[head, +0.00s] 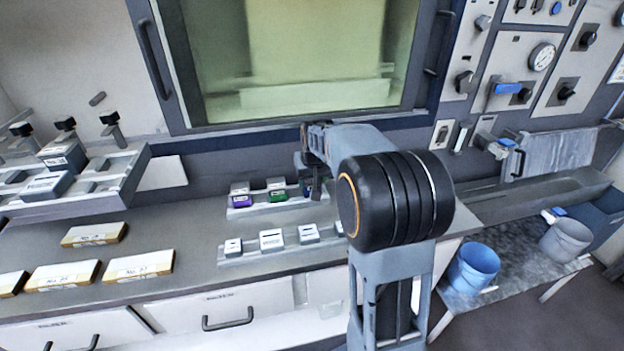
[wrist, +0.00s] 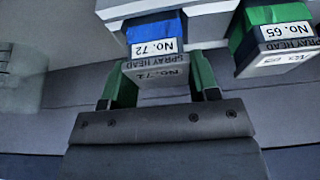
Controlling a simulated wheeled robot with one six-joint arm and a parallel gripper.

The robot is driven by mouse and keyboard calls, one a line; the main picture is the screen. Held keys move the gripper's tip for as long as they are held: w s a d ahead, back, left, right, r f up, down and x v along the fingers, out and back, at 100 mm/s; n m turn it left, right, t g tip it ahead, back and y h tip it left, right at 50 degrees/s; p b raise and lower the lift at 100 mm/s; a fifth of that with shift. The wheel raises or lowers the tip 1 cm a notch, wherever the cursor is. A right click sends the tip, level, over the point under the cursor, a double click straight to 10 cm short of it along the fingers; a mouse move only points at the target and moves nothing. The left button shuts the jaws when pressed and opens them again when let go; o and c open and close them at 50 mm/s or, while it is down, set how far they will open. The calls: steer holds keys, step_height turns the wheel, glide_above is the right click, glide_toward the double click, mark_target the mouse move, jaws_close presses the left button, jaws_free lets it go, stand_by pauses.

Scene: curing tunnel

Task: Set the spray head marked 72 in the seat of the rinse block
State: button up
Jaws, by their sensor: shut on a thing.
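The spray head marked 72 (wrist: 157,48) has a blue part with a white "No. 72" label and a grey body, seen in the wrist view. My gripper (wrist: 163,85) is shut on its grey body, one green-padded finger on each side. The blue end is against the pale rack; I cannot tell whether it is lifted clear. In the head view my gripper (head: 312,188) is at the right part of the rear rack (head: 262,209), and the held head is mostly hidden. I cannot tell for certain which fixture is the rinse block.
A green spray head marked 65 (wrist: 278,40) is close right of my gripper in the wrist view. A purple head (head: 242,200) shares the rack. A front rail (head: 255,256) holds white blocks. A stepped fixture (head: 105,180) stands left. Labelled boxes (head: 138,266) lie on the counter.

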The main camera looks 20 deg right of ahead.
steer(key=shift+r, duration=0.1)
steer(key=shift+c, duration=0.5)
step_height(320, 180, up, 6)
steer(key=p, duration=0.4)
steer(key=shift+p, duration=0.35)
